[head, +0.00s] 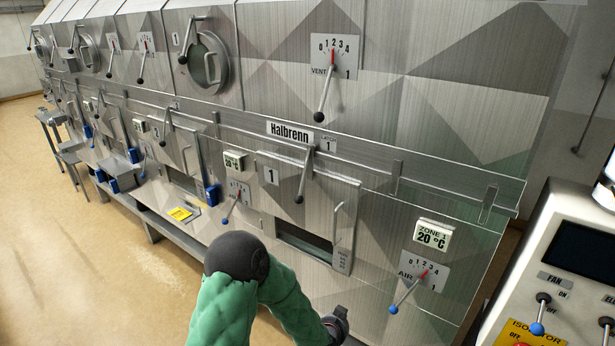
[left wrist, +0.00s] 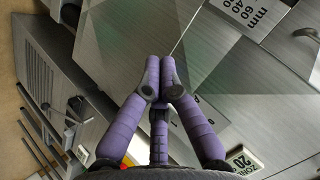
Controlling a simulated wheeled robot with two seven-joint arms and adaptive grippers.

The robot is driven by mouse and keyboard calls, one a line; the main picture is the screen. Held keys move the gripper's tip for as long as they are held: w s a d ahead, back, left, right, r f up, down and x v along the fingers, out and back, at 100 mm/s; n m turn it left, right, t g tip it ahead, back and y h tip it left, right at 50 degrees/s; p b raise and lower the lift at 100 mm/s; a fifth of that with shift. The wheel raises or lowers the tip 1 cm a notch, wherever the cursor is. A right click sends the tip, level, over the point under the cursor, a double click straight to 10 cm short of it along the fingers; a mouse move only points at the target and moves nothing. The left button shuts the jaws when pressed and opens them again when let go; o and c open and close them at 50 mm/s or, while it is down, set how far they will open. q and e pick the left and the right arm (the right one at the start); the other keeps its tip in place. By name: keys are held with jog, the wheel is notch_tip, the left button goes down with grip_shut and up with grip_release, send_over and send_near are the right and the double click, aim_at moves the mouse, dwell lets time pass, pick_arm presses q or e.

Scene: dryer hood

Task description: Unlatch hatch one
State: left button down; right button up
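Two hatches carry a 1 plate in the head view. The lower rectangular hatch (head: 315,205) has a fixed handle (head: 337,225) on its right and a dark slot below. A black-knobbed lever (head: 304,178) hangs steeply down over its top edge. The upper round hatch (head: 207,62) is closed, with a lever (head: 187,38) angled across its left side. My left gripper (left wrist: 160,62) has its purple fingers together, nothing visible between them, in front of metal panelling in the left wrist view. In the head view its fingers are hidden; my right gripper is out of view.
A red-pointer vent dial (head: 332,57) with a lever is above, and a blue-knobbed air lever (head: 408,290) is at lower right. A control console (head: 560,260) stands at the right edge. A rail (head: 400,165) crosses the panels. Open floor (head: 60,260) is at left.

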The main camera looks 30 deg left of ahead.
pick_arm(q)
jog(key=w+a+r+m+t+y+p, duration=0.1)
jog(key=a+r, duration=0.3)
jog(key=r, duration=0.6)
jog(key=w+a+r+m+t+y+p, duration=0.2)
jog(key=w+a+r+y+p, duration=0.1)
jog(key=r, duration=0.7)
jog(key=w+a+r+m+t+y+p, duration=0.1)
jog(key=a+r, duration=0.4)
jog(key=r, duration=0.6)
jog(key=w+y+p, duration=0.1)
jog(key=y, duration=0.1)
jog(key=shift+m+t+y, duration=0.3)
jog(key=shift+m, duration=0.1)
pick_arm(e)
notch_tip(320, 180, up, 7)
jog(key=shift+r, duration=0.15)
pick_arm(q)
jog(key=shift+a+r, duration=0.1)
jog(key=s+a+p+x, duration=0.1)
jog(key=a+x, duration=0.1)
jog(key=x, duration=1)
jog(key=shift+a+p, duration=0.3)
jog(key=shift+p, duration=0.1)
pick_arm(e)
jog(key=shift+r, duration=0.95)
pick_arm(q)
jog(key=shift+w+a, duration=0.1)
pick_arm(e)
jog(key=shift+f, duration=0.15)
